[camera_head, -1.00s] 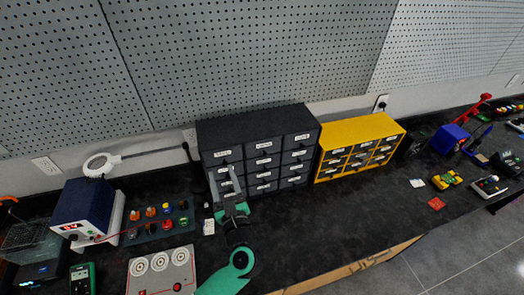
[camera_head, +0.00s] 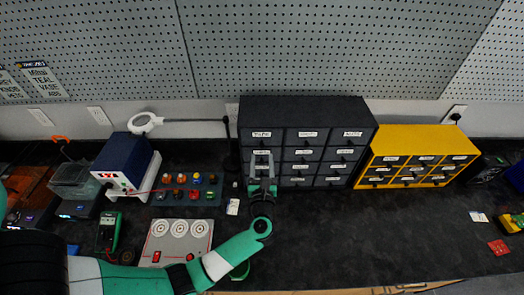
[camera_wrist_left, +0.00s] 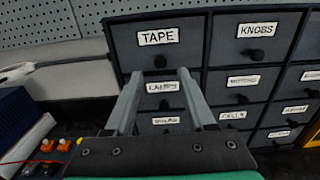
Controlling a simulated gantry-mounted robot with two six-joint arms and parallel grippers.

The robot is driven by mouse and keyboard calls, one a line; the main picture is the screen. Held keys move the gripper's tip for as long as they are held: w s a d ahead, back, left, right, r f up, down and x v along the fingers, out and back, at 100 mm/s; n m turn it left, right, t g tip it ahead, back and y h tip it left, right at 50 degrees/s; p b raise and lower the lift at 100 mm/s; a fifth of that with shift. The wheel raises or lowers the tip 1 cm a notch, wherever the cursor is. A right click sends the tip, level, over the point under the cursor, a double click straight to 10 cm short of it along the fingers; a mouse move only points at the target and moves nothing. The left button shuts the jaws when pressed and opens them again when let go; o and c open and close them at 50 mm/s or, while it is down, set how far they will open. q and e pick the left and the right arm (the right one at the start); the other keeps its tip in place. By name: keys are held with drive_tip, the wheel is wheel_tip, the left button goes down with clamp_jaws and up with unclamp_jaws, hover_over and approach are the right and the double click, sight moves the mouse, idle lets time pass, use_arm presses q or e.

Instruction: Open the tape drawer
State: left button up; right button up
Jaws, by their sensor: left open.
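The dark drawer cabinet (camera_head: 372,118) stands against the wall, its drawers in rows and columns. The tape drawer (camera_wrist_left: 192,51) is at its top left, with a white TAPE label and a dark round knob (camera_wrist_left: 160,61); it looks shut. It also shows in the head view (camera_head: 264,143). My left gripper (camera_head: 262,158) is in front of the left column, just below the tape label. In the left wrist view its two fingers (camera_wrist_left: 158,75) are spread, with the tape knob showing between their tips; nothing is held. I cannot tell how far the tips are from the knob. My right gripper is not seen.
A yellow drawer cabinet (camera_head: 378,144) stands to the right. To the left are a lamp (camera_head: 146,122), a blue power supply (camera_head: 128,160), a tray of coloured parts (camera_head: 203,198), a grey panel (camera_head: 178,240) and a multimeter (camera_head: 108,231).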

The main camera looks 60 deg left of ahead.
sight(262, 146)
use_arm(q)
drive_tip(key=x, duration=0.4)
drive_tip(key=shift+w+a, duration=0.15)
drive_tip(key=shift+a, duration=0.15)
drive_tip(key=shift+c, duration=0.2)
clamp_jaws()
drive_tip(key=shift+d, duration=0.1)
idle(0.8)
